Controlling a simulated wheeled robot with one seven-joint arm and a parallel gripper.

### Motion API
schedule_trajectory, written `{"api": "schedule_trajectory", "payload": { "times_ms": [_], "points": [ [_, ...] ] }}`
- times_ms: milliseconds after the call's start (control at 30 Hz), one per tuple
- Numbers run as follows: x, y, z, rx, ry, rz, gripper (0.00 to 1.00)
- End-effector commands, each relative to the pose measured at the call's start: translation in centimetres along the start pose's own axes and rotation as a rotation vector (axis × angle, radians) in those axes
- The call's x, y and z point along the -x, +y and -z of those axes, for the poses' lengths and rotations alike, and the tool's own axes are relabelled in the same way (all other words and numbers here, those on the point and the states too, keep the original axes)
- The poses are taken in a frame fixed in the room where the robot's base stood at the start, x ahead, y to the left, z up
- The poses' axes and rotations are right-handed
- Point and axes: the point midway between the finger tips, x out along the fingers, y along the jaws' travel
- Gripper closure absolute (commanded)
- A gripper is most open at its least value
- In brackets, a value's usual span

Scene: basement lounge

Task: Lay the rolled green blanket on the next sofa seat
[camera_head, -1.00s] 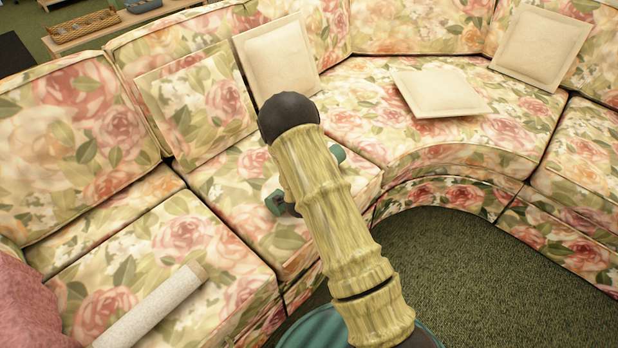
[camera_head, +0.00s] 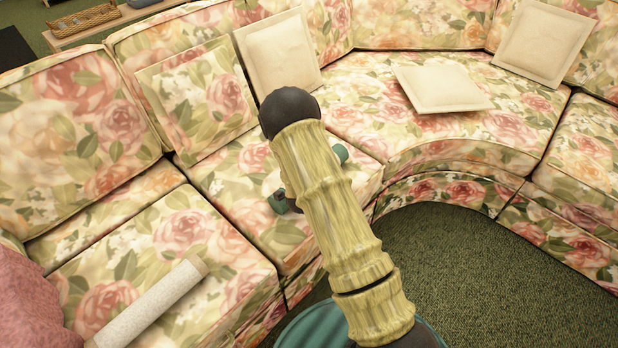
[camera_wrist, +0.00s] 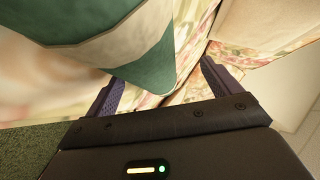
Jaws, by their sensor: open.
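The rolled green blanket (camera_head: 278,203) lies on the floral sofa seat (camera_head: 215,175) in the middle of the head view. My arm hides most of it; only green ends and a little white show on either side. In the wrist view, a green and white surface, apparently the blanket (camera_wrist: 150,65), fills the upper left and reaches down between the fingers. My gripper (camera_wrist: 161,73) is open, with one dark finger on each side of it. I cannot tell whether they touch. In the head view the gripper is hidden behind my arm.
A pale roll (camera_head: 150,305) lies on the left seat (camera_head: 125,255), beside a pink cloth (camera_head: 30,305). Cream cushions (camera_head: 278,55) lie along the sofa, one flat on the curved seat (camera_head: 440,88). Green carpet (camera_head: 480,280) is clear at the front right.

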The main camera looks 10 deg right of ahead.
Motion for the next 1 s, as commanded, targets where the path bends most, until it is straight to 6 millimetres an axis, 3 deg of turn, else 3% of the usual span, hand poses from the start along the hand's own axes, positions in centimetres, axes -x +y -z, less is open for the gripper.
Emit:
{"api": "schedule_trajectory", "payload": {
  "times_ms": [267,800,1000],
  "points": [
    [3.0,-0.2,0.1,0.0,0.0,-0.001,0.1],
    [13.8,-0.2,0.1,0.0,-0.001,0.001,0.1],
    [16.7,-0.1,0.0,0.001,-0.001,0.001,0.1]
  ]
}}
